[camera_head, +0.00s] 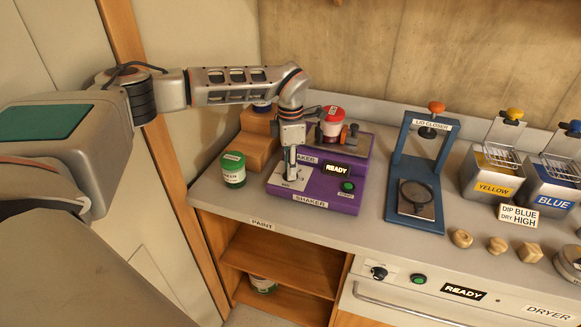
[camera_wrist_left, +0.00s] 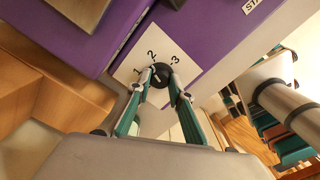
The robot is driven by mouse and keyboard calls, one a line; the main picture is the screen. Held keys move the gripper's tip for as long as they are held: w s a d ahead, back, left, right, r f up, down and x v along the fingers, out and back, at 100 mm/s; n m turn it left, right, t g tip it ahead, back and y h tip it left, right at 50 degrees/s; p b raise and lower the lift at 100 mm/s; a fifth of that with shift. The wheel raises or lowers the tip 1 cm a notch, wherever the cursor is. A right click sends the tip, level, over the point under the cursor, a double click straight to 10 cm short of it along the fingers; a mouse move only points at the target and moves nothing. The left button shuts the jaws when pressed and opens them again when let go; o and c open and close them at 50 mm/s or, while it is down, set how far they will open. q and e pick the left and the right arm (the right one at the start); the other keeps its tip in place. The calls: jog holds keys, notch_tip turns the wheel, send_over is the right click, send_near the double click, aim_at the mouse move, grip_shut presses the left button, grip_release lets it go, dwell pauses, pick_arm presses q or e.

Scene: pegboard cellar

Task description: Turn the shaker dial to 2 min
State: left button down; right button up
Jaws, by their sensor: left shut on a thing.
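The purple shaker (camera_head: 316,201) stands on the bench, with a READY sign and a green start button (camera_head: 347,187) on its front. Its dial plate shows the marks 1, 2 and 3 in the left wrist view (camera_wrist_left: 187,52). The small black dial (camera_wrist_left: 160,74) sits below the 2 mark there, between the fingertips. My left gripper (camera_head: 290,178) reaches down to the dial from above and is shut on it. The fingers partly cover the dial, and I cannot tell its exact pointer setting. My right gripper is in neither view.
A red-lidded can (camera_head: 333,124) sits on the shaker's upper part. A green-lidded can (camera_head: 233,169) stands left of the shaker, by wooden steps (camera_head: 257,149). The blue lid closer (camera_head: 414,180) stands to the right. The dryer (camera_head: 450,296) is below the bench top.

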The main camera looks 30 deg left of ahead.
pick_arm(q)
jog(key=shift+m, duration=1.3)
jog(key=c, duration=1.8)
grip_release()
notch_tip(320, 180, up, 12)
